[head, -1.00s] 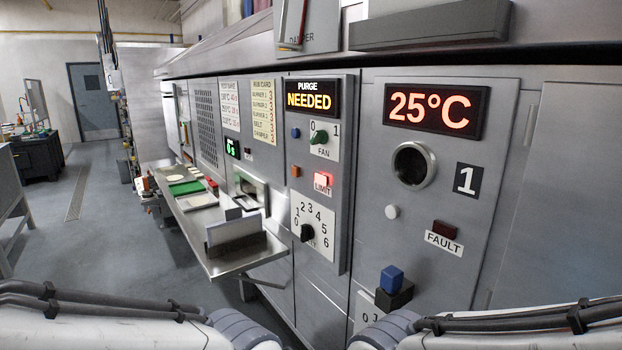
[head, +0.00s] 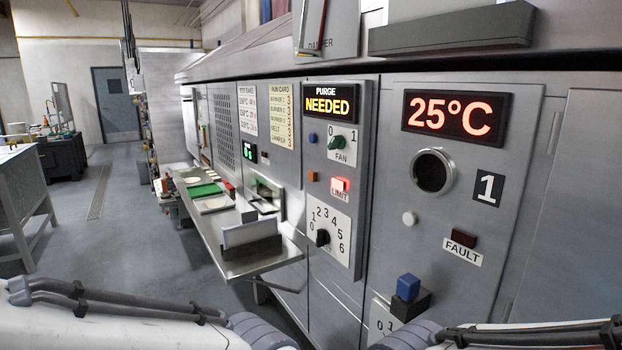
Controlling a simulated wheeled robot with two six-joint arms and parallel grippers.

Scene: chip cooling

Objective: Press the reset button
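No label reading "reset" can be made out, so I cannot tell which button it is. Candidates on the grey panels are a small blue button (head: 313,137) left of the FAN switch, an orange button (head: 312,176) left of the lit red LIMIT lamp (head: 341,184), and a round white button (head: 409,218) below the round port. A dark red FAULT lamp (head: 463,238) looks unlit. The purge display (head: 328,103) reads "PURGE NEEDED". Only my two arms show along the bottom edge; both grippers are out of view, and nothing of mine touches the panel.
A blue block-shaped knob on a dark base (head: 408,287) juts out low on the right panel. A metal shelf (head: 225,262) with a card holder sticks out from the machine. A side table (head: 22,200) stands at left. The floor between is clear.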

